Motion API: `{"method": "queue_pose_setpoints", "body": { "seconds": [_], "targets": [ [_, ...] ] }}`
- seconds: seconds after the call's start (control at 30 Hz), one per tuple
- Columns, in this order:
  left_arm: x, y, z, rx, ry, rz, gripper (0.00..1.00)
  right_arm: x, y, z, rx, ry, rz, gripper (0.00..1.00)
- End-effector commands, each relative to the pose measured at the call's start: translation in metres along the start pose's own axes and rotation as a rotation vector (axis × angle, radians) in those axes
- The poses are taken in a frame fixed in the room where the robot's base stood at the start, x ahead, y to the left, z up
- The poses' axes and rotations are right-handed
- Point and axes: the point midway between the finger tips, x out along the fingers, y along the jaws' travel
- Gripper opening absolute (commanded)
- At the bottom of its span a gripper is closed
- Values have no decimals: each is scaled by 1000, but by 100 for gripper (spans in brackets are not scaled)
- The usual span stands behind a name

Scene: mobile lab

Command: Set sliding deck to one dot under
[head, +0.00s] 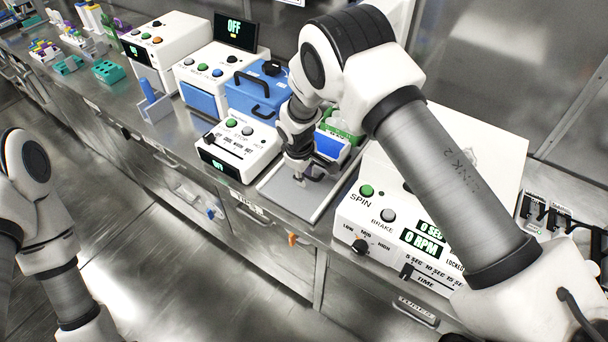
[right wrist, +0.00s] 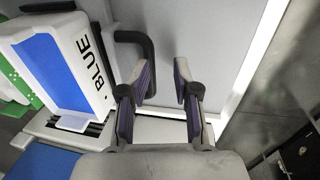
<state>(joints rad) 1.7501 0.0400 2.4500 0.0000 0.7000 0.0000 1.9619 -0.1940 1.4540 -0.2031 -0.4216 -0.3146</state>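The likely sliding deck is a grey panel with pale edges (head: 278,188), on the bench between the small white box and the spin machine. In the right wrist view its grey surface (right wrist: 205,45) fills the upper middle, with a white edge strip at right. A white block marked BLUE with a dot (right wrist: 92,70) stands at left; its blue face shows in the head view (head: 327,146). A black bent handle (right wrist: 135,37) reaches beside my left-hand finger. My right gripper (right wrist: 165,68) points down over the panel, fingers apart, nothing seen between them. My left gripper is out of frame.
The spin machine (head: 377,215) stands right of the panel, and a small white box (head: 240,145) with buttons stands left. A blue case (head: 255,97) with black handles is behind it. A green block (head: 340,125) stands behind the blue one. The floor in front is clear.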

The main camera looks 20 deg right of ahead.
Motion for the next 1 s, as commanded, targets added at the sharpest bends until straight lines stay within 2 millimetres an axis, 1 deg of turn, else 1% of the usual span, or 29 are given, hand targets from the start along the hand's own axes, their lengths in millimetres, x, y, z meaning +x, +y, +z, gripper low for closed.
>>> {"method": "queue_pose_setpoints", "body": {
  "seconds": [0.07,0.67,0.77,1.0],
  "targets": [
    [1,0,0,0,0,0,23,4,-3,2,-2,-5,-4,23],
    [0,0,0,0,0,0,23,2,-2,1,-2,-3,-2,23],
    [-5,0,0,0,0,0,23,-4,-1,1,-2,-3,-2,23],
    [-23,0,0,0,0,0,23,-26,-1,1,-3,-3,-2,23]
  ]
}}
